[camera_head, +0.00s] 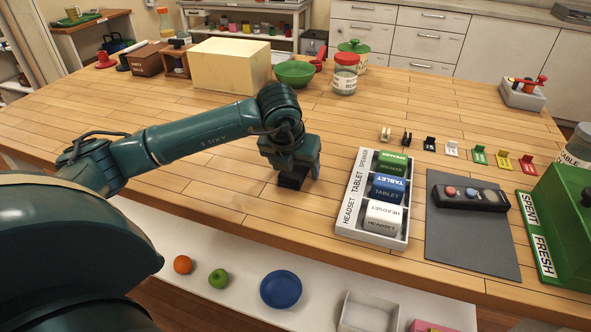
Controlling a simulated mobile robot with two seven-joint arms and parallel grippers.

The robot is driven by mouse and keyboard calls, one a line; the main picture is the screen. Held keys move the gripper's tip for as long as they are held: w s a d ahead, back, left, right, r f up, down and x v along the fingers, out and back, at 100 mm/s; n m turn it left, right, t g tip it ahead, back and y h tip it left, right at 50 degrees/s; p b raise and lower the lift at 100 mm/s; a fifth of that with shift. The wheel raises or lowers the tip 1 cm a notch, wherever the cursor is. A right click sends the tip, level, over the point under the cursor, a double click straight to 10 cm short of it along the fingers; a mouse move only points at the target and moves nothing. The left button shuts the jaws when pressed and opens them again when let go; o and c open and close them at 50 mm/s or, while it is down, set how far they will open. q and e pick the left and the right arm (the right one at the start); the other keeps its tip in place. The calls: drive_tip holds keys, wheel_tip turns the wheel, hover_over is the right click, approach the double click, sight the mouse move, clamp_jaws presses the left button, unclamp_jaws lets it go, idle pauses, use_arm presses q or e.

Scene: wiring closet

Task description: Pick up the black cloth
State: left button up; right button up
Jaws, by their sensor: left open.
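My left gripper (293,168) points down at the wooden table, left of the labelled tray. A small dark piece (291,181), which looks like the black cloth, shows at the tabletop directly under it. The gripper hides most of this piece, so I cannot tell whether the fingers touch it or stand around it. The left gripper is open. My right gripper is not in view.
A white tray (343,231) holds boxes labelled speaker, tablet and headset. A dark grey mat (470,246) with a black device (470,197) lies right of it. A green box (565,225) stands at the right edge. Small coloured stands line up behind. The table left of the gripper is clear.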

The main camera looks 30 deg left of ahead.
sight(295, 167)
use_arm(q)
drive_tip(key=c, duration=1.1)
drive_tip(key=shift+o, duration=0.2)
drive_tip(key=shift+r, duration=0.2)
wheel_tip(295, 167, up, 10)
drive_tip(key=shift+f, duration=0.1)
